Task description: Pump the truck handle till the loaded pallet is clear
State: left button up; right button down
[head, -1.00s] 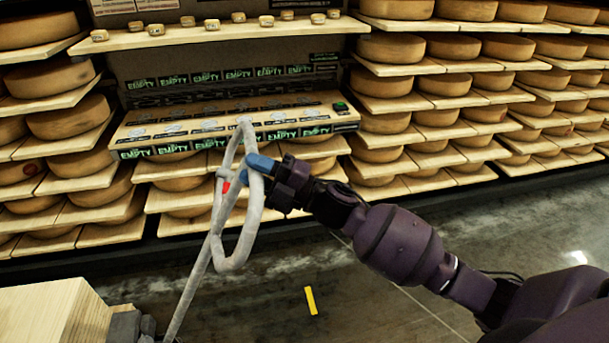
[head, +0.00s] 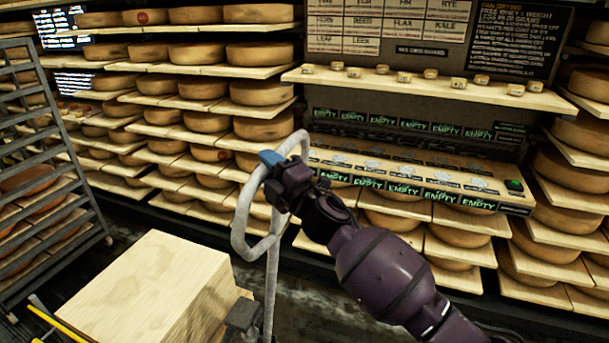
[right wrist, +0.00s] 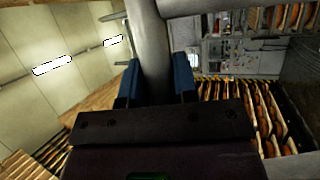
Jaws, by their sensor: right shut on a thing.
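The truck handle (head: 243,215) is a pale grey loop on a thin shaft, in the middle of the head view. In the right wrist view the grey handle bar (right wrist: 150,45) runs between the two blue fingers (right wrist: 157,85). The shaft goes down to a dark grey truck part (head: 243,318) beside a large pale wooden block-shaped load (head: 145,285). The pallet under the load and the floor gap are out of sight. My left gripper is not in view.
Shelves of cheese wheels (head: 262,92) line the back wall. A labelled counter (head: 400,180) and a narrow shelf (head: 430,84) with small pieces stand behind my right arm. A grey metal rack (head: 45,170) stands at the left. Little bare floor shows.

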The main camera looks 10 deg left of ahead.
jog(key=shift+h, duration=0.3)
jog(key=shift+w+a+r, duration=0.1)
jog(key=shift+w+a, duration=0.15)
jog(key=shift+a, duration=0.65)
jog(key=shift+w+a+r, duration=0.1)
jog(key=shift+w+a, duration=0.1)
jog(key=shift+a, duration=0.75)
jog(key=shift+w+a+r, duration=0.1)
jog(key=shift+w+a, duration=0.15)
jog(key=shift+a, duration=0.65)
jog(key=c, duration=0.9)
grip_release()
jog(key=shift+d+f, duration=0.1)
jog(key=v, duration=1)
jog(key=shift+s+d, duration=0.2)
jog(key=shift+d, duration=0.1)
